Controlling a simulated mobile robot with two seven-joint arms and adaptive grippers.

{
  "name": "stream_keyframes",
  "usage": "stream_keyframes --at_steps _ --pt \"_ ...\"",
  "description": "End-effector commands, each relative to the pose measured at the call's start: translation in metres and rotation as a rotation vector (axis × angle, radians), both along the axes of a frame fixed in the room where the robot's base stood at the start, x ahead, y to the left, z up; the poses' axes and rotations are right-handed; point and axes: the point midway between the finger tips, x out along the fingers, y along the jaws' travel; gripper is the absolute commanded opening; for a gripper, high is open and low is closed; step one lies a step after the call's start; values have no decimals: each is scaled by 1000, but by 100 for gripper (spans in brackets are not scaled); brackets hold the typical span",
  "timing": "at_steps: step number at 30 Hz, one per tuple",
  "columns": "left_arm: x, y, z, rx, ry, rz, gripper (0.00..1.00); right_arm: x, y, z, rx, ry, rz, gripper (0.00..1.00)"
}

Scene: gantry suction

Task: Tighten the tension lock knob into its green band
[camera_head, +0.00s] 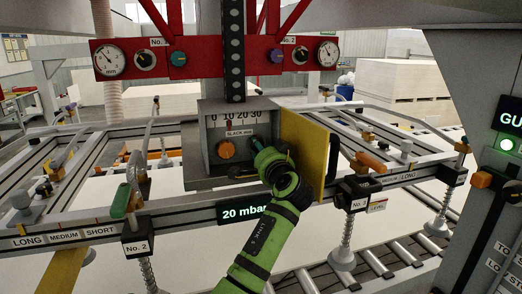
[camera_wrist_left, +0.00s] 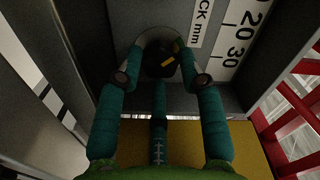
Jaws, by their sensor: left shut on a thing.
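The tension lock knob (camera_wrist_left: 163,62) is dark with a yellow pointer mark and sits on the back wall of a grey box (camera_head: 205,170). In the left wrist view my left gripper (camera_wrist_left: 161,54) has its teal fingers closed on the knob from both sides. In the head view my left gripper (camera_head: 257,143) reaches into the right part of the box, and its green arm comes up from below. It hides most of the knob there. I cannot make out a green band around the knob. My right gripper is not in view.
A "SLACK mm" scale (camera_head: 235,122) lies above an orange knob (camera_head: 226,148) in the same box. The open yellow door (camera_head: 303,155) stands close on the arm's right. A display (camera_head: 243,212) below reads 20 mbar. A red beam (camera_head: 200,58) with gauges crosses above.

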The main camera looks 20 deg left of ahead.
Motion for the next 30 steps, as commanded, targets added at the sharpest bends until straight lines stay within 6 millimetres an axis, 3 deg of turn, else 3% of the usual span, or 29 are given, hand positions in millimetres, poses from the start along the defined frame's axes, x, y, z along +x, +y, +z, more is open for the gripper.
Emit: stream_keyframes --at_steps 12,13,24,30 --pt "0 2 -2 78 57 6 6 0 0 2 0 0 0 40" --pt "0 2 -2 77 56 6 48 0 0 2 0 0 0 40" --pt "-2 0 -1 75 53 3 48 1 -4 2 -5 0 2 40" --pt "-21 -14 -1 74 52 -1 48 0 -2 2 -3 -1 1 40"
